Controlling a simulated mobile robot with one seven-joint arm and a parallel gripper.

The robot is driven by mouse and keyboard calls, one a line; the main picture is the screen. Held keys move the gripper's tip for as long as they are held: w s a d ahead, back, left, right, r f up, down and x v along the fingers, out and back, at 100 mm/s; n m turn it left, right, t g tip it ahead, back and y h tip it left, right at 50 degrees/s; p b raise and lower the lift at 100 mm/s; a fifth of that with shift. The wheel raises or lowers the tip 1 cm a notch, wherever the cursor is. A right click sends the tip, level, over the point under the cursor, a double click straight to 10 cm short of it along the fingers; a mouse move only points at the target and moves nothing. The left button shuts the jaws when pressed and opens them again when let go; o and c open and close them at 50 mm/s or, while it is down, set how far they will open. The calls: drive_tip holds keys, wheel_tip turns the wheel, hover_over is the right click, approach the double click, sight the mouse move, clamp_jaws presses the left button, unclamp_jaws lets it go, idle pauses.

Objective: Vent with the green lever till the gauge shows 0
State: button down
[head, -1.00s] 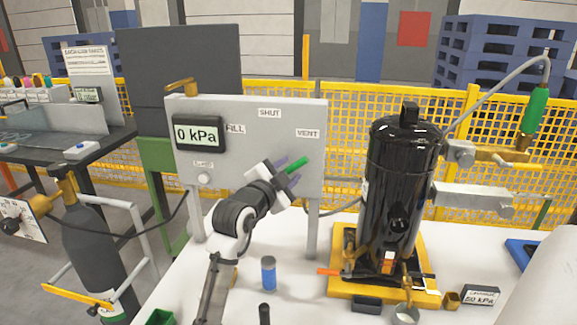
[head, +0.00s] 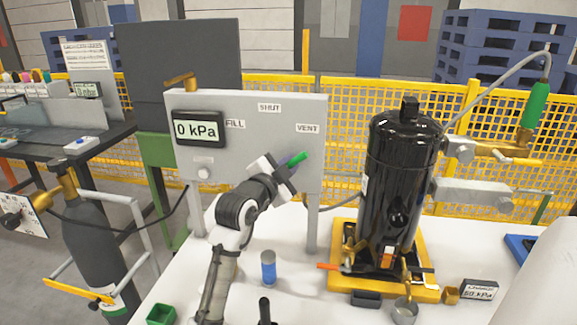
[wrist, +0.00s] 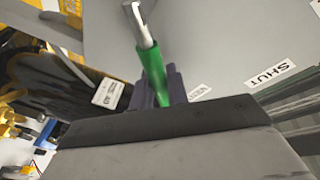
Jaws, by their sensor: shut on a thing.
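The green lever (head: 297,158) is on the grey panel (head: 262,135), below the VENT label (head: 308,128) and angled up to the right. My gripper (head: 284,169) is shut on the lever. In the wrist view the green lever (wrist: 153,72) with its metal end runs between the dark fingers (wrist: 158,92). The gauge (head: 198,129) on the panel reads 0 kPa. The SHUT label (head: 269,107) and FILL label (head: 235,124) also show on the panel. The lever's pivot is hidden by my gripper.
A black compressor (head: 400,185) stands on a yellow base (head: 345,285) right of the panel. A small display (head: 480,290) on the table reads 50 kPa. A blue cylinder (head: 268,268) and a green box (head: 161,314) are near my arm. A gas cylinder (head: 95,240) stands at left.

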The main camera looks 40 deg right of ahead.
drive_tip(key=shift+w, duration=0.1)
drive_tip(key=n, duration=0.2)
drive_tip(key=w+a+r+n+b, duration=0.1)
drive_tip(key=n, duration=0.1)
drive_tip(key=w+r+n+t+h, duration=0.1)
drive_tip(key=shift+a+n+b, duration=0.4)
drive_tip(key=shift+w+a+r+n+t, duration=0.1)
drive_tip(key=shift+w+a+n+t, duration=0.2)
drive_tip(key=shift+n, duration=0.55)
drive_tip(key=shift+w+a+r+n+t, duration=0.1)
drive_tip(key=shift+w+a+n+t, duration=0.2)
drive_tip(key=shift+n, duration=0.5)
drive_tip(key=shift+w+a+r+n+t, duration=0.1)
drive_tip(key=shift+w+a+n+t, duration=0.2)
drive_tip(key=shift+n, duration=0.55)
drive_tip(key=shift+w, duration=0.1)
drive_tip(key=c, duration=1.4)
unclamp_jaws()
drive_tip(key=shift+o, duration=0.2)
